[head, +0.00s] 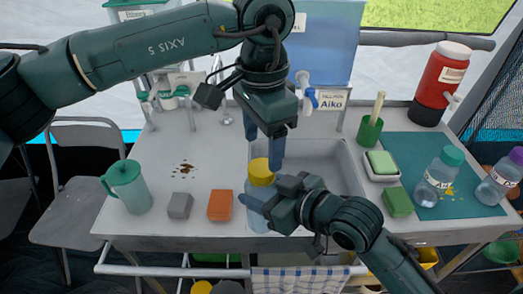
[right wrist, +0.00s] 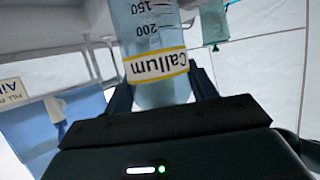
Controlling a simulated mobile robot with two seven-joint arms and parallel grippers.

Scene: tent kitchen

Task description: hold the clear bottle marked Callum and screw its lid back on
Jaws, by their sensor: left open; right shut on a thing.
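The clear bluish bottle (head: 258,222) stands upright at the front edge of the sink counter. In the right wrist view the bottle (right wrist: 150,30) shows a yellow-edged label reading Callum, upside down. My right gripper (head: 258,205) is shut on its body; the fingers (right wrist: 163,95) flank it there. A yellow lid (head: 262,171) sits at the bottle's top; I cannot tell whether it is screwed down. My left gripper (head: 265,148) is open, pointing down just above the lid. Its fingertips come close to the lid; contact is unclear. The lid is outside the right wrist view.
A sink basin (head: 323,160) lies behind and right of the bottle. An orange sponge (head: 220,205), a grey block (head: 180,206) and a teal pitcher (head: 127,187) stand to the left. A green-lidded bottle (head: 439,178) and a purple-lidded bottle (head: 499,178) are at right.

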